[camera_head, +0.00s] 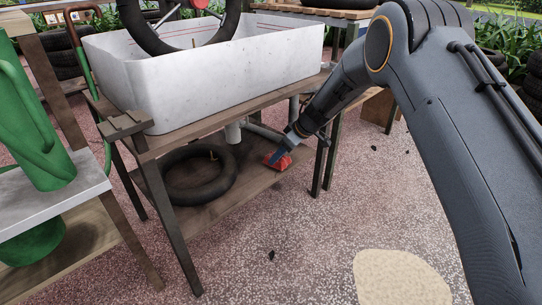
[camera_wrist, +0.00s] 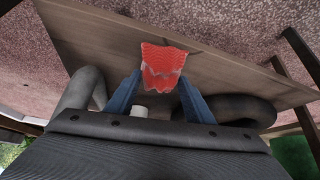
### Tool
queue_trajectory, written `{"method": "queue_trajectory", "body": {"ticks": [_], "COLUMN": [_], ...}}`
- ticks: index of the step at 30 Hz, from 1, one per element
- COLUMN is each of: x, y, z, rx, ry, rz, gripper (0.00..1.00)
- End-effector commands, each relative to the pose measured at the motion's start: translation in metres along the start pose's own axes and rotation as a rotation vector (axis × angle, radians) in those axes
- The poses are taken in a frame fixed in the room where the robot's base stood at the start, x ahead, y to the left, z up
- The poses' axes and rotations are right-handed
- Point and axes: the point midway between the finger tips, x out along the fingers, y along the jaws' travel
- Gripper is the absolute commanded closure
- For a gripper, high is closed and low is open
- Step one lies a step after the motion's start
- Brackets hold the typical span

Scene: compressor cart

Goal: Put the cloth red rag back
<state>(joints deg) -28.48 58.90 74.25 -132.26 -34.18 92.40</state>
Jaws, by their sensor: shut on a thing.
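The red rag (camera_head: 279,162) is at the right end of the wooden lower shelf (camera_head: 222,195), under the white tub. In the wrist view the red rag (camera_wrist: 162,66) is bunched between the blue fingertips. My gripper (camera_head: 284,152) reaches in from the right and is shut on the rag. The fingers also show in the wrist view (camera_wrist: 160,92), one on each side of the cloth. The rag is at or just above the shelf board; I cannot tell whether it touches.
A black inner tube (camera_head: 200,174) lies on the lower shelf to the left of the rag. The white tub (camera_head: 210,75) with a wheel in it stands on the bench top above. Bench legs and a grey pipe (camera_head: 233,132) are close to my gripper. Open speckled ground lies in front.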

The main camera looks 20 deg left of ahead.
Motion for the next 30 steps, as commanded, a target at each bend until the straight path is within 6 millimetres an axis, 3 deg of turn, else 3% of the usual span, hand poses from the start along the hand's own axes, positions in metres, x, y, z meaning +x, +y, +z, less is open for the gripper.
{"method": "queue_trajectory", "body": {"ticks": [6, 24, 25, 28, 30], "x": [0.021, 0.033, 0.033, 0.033, 0.033], "y": [0.000, -0.001, 0.000, 0.000, 0.000], "z": [-0.024, -0.022, -0.023, -0.022, -0.022], "rx": [-0.003, -0.001, -0.002, -0.002, -0.002], "ry": [0.000, 0.000, 0.000, 0.000, 0.000], "rz": [0.000, 0.000, 0.000, 0.000, 0.000], "gripper": [0.73, 0.73, 0.49, 0.34, 0.34]}}
